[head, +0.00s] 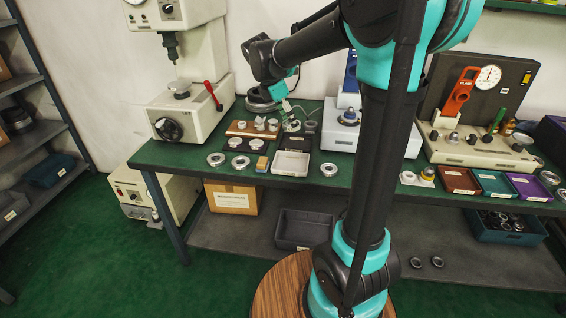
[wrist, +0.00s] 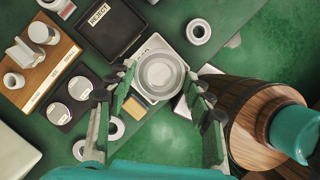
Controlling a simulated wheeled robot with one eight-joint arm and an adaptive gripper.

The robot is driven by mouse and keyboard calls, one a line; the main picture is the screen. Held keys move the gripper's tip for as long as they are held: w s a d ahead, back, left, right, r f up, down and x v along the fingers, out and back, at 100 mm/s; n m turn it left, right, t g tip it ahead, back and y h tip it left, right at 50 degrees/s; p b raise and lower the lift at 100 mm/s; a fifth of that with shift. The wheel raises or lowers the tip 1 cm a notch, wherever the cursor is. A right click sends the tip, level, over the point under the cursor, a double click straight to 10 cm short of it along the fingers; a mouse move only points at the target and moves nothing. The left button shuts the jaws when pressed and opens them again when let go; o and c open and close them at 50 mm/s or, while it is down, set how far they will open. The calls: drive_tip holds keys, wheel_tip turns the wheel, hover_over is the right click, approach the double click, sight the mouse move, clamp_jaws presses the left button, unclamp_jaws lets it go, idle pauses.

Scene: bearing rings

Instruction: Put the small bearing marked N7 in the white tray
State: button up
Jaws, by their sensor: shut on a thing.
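My gripper (wrist: 161,76) is shut on a round, pale metal bearing (wrist: 160,71), held between its two fingertips in the wrist view. No N7 mark can be read on it. In the head view, my gripper (head: 291,116) is small, over the back of the green bench, with the bearing (head: 291,126) below it. The white tray (head: 291,168) lies at the bench's front edge. In the wrist view, the white tray (wrist: 150,43) shows behind the held bearing, which hides much of it. The bearing looks raised above the bench.
A black tray marked REJECT (wrist: 125,22) lies beside the white tray. A loose ring (wrist: 199,31) lies on the other side. A yellow block (head: 262,164), a black board with two discs (wrist: 65,126) and a wooden rack (wrist: 38,88) stand nearby. More rings (head: 216,159) lie at left.

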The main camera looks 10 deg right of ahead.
sight(292, 164)
wheel_tip(292, 164, down, 16)
drive_tip(key=shift+r, duration=0.1)
idle(0.4)
drive_tip(key=o, duration=1.4)
drive_tip(key=v, duration=1.1)
drive_tip(key=shift+s+d+f+m+t+y, duration=0.6)
drive_tip(key=shift+s+d+f+m, duration=1.1)
drive_tip(key=shift+s+m, duration=1.8)
drive_tip(key=shift+s+d+f+m+t+y, duration=0.4)
drive_tip(key=shift+s+d+f+m+y, duration=0.65)
drive_tip(key=shift+s+f+m, duration=1.75)
drive_tip(key=shift+s+d+f+m+t+y, duration=0.5)
drive_tip(key=shift+s+d+f+m, duration=1)
drive_tip(key=shift+s+m, duration=2.65)
